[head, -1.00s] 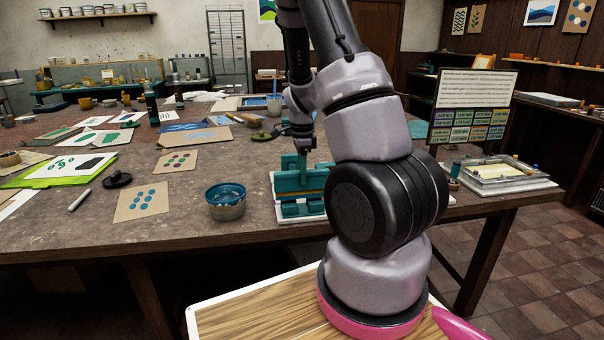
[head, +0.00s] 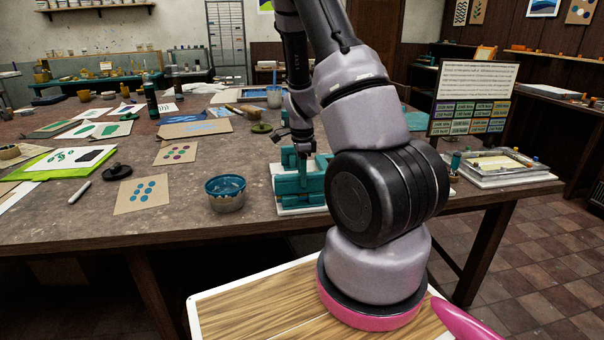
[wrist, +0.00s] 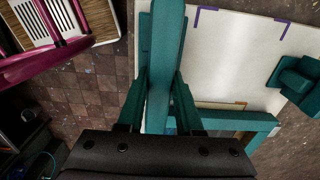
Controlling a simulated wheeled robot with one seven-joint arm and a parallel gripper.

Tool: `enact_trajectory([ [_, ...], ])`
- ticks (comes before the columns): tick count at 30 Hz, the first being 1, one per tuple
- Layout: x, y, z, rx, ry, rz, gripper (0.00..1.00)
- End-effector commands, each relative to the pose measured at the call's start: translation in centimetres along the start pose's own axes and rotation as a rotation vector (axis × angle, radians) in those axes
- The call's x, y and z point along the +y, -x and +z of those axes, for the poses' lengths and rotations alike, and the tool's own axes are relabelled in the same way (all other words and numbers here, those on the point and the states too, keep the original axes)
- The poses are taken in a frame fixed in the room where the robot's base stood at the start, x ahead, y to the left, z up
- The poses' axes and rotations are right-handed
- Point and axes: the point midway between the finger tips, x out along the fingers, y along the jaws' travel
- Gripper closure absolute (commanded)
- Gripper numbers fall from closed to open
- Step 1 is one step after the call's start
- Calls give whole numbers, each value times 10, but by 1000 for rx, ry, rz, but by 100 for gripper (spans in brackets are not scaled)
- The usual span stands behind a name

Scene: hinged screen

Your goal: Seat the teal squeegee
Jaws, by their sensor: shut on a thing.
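My gripper (wrist: 161,88) is shut on the teal squeegee (wrist: 164,45), with a finger on each side of its long bar. A white board (wrist: 230,60) with purple corner marks lies under and beside the squeegee. A teal frame (wrist: 243,121) crosses the board's near edge in the wrist view. Whether the squeegee touches the board or frame I cannot tell. My arm hides much of the board's right side in the head view.
A teal hinge block (wrist: 299,80) sits at the board's right in the wrist view. A paint bowl (head: 226,193) stands left of the board. A tray (head: 490,168) and an upright sign (head: 473,98) are at the right. The table's front edge is close.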

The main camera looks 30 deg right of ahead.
Motion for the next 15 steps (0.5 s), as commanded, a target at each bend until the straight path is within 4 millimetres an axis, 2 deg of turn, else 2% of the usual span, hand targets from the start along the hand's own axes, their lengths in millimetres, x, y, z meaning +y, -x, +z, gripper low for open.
enact_trajectory([
  [2, 0, 0, 0, 0, 0, 0, 100],
  [3, 0, 0, 0, 0, 0, 0, 58],
  [5, 0, 0, 0, 0, 0, 0, 35],
  [6, 0, 0, 0, 0, 0, 0, 30],
  [15, 0, 1, 0, 0, 1, 0, 30],
])
